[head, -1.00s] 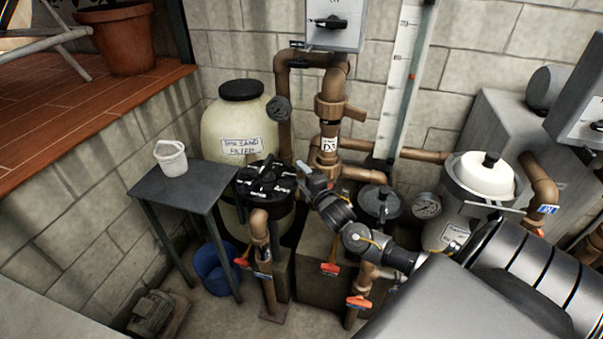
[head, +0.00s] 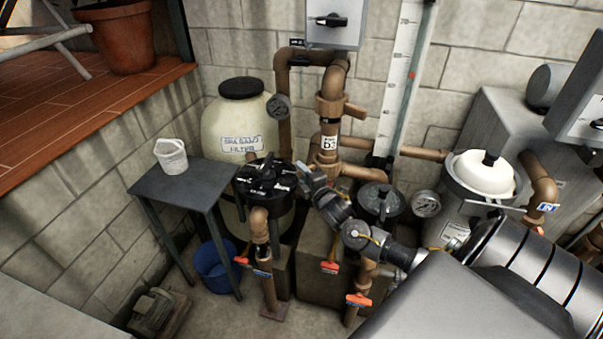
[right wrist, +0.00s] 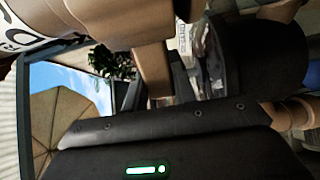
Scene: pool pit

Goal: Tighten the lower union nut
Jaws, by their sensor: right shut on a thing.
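The lower union nut (head: 324,166) is a tan-brown collar on the vertical pipe in the head view, just below a white label marked D3. My right gripper (head: 306,172) reaches it from the front, at its left side. It is shut on the nut, seemingly on a brown lug (right wrist: 153,70) that shows between dark finger parts in the right wrist view. The fingertips are partly hidden there. The upper union nut (head: 331,106) sits higher on the same pipe, its lug pointing right. My left gripper is not in view.
A black multiport valve (head: 265,178) is close to the left of my right gripper. A dark-lidded pump strainer (head: 379,203) and a gauge (head: 426,204) are to its right. Pipes with orange-handled valves rise in front.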

